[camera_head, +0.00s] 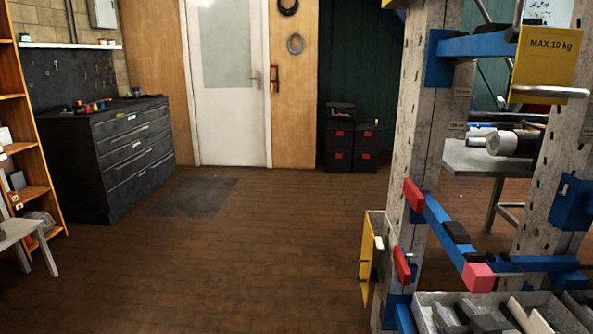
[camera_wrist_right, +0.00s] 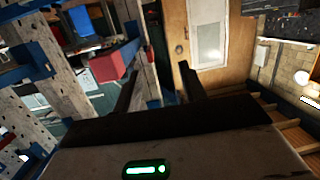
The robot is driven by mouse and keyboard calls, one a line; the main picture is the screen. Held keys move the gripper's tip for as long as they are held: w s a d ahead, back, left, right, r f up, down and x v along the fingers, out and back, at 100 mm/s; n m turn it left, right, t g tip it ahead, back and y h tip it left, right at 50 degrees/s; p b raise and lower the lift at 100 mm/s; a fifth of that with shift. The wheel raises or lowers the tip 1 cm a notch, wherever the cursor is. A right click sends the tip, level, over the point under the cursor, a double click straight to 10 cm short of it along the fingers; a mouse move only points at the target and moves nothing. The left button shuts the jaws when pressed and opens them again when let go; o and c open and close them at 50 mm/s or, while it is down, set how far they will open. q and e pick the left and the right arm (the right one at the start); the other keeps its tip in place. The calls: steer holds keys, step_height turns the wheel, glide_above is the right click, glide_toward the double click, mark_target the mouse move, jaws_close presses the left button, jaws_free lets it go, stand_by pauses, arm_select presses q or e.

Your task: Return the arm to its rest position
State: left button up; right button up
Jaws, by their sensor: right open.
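My right gripper (camera_wrist_right: 160,80) shows in the right wrist view, its two dark fingers apart with nothing between them. A red block (camera_wrist_right: 118,62) on a blue bar appears just left of its left finger; whether they touch cannot be told. I cannot make out the right gripper clearly in the head view. My left gripper is not in view.
A perforated grey post (camera_head: 424,110) with blue bars and red end blocks (camera_head: 413,196) stands at the right. Grey bins (camera_head: 427,299) sit below. A black drawer cabinet (camera_head: 132,150) and shelf (camera_head: 35,185) stand left.

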arm_select(q)
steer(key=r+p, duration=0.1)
steer(key=p, duration=0.4)
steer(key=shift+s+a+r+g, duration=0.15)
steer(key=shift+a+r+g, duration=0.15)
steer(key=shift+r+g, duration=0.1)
arm_select(e)
steer(key=s+a+f+n+g+y, duration=0.1)
steer(key=s+a+f+g, duration=0.1)
steer(key=s+a+f, duration=0.3)
steer(key=s+a+f+g+y, duration=0.2)
steer(key=s+a+f, duration=0.3)
steer(key=s+a, duration=0.4)
steer(key=s+g, duration=0.1)
steer(key=s, duration=0.4)
steer(key=shift+f+n+g, duration=0.2)
steer(key=shift+n+g, duration=0.1)
steer(key=shift+n, duration=0.1)
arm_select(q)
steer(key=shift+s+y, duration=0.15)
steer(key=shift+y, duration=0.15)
arm_select(e)
steer(key=shift+y, duration=0.3)
steer(key=shift+c, duration=0.6)
